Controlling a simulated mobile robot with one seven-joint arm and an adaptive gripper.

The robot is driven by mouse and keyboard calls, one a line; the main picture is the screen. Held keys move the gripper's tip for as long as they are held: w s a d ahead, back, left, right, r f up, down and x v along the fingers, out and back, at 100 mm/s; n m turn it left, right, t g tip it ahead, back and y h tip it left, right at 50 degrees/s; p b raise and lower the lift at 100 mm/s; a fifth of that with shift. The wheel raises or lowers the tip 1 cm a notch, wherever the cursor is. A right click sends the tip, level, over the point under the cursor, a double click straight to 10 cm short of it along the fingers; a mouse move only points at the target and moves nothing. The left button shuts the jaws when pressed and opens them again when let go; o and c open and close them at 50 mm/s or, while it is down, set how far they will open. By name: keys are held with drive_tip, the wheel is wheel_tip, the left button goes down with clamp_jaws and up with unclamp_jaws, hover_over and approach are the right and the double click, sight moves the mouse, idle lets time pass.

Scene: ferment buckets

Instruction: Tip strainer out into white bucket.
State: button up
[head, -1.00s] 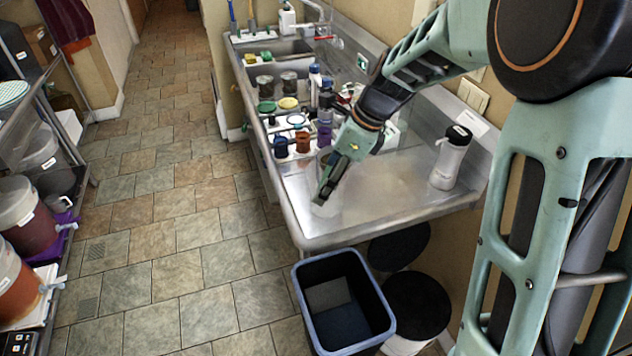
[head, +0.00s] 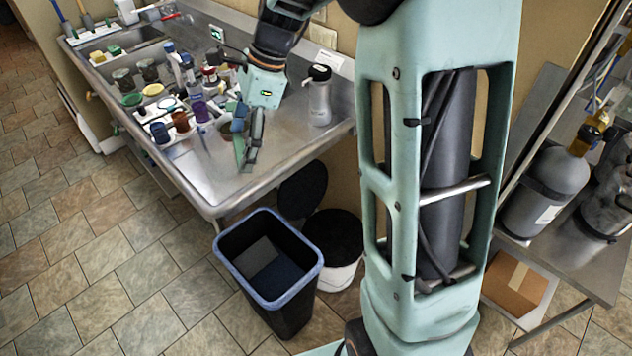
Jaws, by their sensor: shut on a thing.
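My gripper (head: 246,158) points down over the bare front part of the steel counter (head: 205,182). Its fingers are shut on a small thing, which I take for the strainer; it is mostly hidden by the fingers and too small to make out. The white bucket (head: 340,276) stands on the floor below the counter's right end, with a round black top. I cannot tell whether that top is a lid or a dark opening. My gripper is up and to the left of this bucket in the picture, well apart from it.
A black bin with a blue rim (head: 268,213) stands open left of the white bucket. Another round black top (head: 303,190) is behind it. A grey bottle (head: 319,98) stands on the counter; several jars crowd its left. Grey gas cylinders (head: 548,185) stand at right.

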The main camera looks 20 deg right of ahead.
drive_tip(key=s+d+f+n+g+h, duration=0.2)
drive_tip(key=d+f+n+g+h, duration=0.2)
drive_tip(key=d+f+n, duration=0.7)
wheel_tip(320, 180, down, 2)
drive_tip(key=n, duration=0.7)
drive_tip(key=shift+s+f+g, duration=0.25)
drive_tip(key=shift+s+g, duration=0.05)
drive_tip(key=shift+s, duration=0.1)
